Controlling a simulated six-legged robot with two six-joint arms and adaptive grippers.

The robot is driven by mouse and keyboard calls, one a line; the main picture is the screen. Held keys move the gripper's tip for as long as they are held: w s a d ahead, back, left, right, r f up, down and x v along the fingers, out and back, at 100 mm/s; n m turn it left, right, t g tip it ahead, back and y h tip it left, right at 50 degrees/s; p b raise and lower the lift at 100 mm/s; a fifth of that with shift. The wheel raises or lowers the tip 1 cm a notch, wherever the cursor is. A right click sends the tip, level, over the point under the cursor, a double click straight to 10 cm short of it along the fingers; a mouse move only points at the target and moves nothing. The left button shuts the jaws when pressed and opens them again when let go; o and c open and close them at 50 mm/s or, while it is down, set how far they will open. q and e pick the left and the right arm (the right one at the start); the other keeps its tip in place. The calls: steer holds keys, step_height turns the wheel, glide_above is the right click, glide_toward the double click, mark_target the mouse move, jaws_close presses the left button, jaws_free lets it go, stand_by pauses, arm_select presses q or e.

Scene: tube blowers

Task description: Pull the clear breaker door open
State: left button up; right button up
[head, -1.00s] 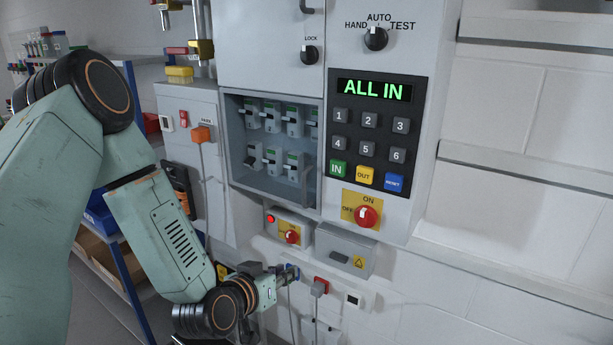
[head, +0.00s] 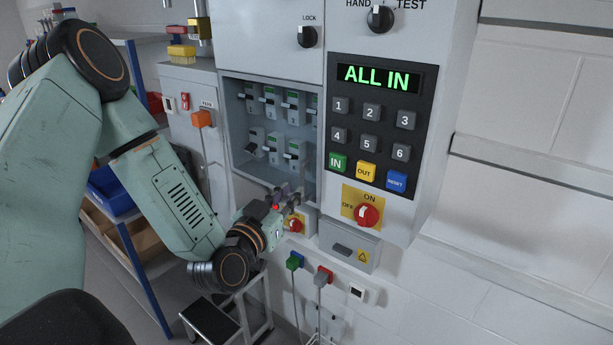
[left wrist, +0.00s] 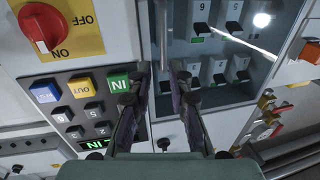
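The breaker box (head: 236,140) is a grey recess with two rows of breakers. Its clear door (head: 306,130) is hard to make out in the head view and looks shut over the front. My left gripper (head: 287,196) is just below the box's lower right corner. In the left wrist view the box is upside down, with breakers (left wrist: 219,68) at upper right. A thin vertical bar (left wrist: 163,32) at the box's edge lines up with the gap between my open fingers (left wrist: 160,80). I cannot tell whether they touch it. My right gripper is not in view.
The keypad panel (head: 428,110) and red rotary switch (head: 367,215) are right of the box. A small red-knob box (head: 297,225) is behind my left gripper. A grey cover box (head: 349,246) and plugs (head: 294,262) are below. A step stool (head: 212,322) stands on the floor.

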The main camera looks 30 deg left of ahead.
mark_target(302, 180)
arm_select(q)
steer(key=w, duration=0.4)
steer(key=w+a, duration=0.1)
steer(key=w, duration=0.2)
steer(key=shift+f, duration=0.2)
steer(key=shift+w+d+r, duration=0.1)
steer(key=shift+w, duration=0.05)
steer(key=shift+a+r, duration=0.1)
steer(key=shift+a, duration=0.35)
steer(key=shift+w+d+f, duration=0.2)
steer(key=shift+w+d, duration=0.1)
steer(key=c, duration=0.4)
steer(key=shift+s+a+r, duration=0.15)
steer(key=shift+s+a, duration=0.1)
steer(key=shift+s, duration=0.05)
jaws_close()
steer(key=shift+w+d, duration=0.15)
steer(key=shift+w, duration=0.1)
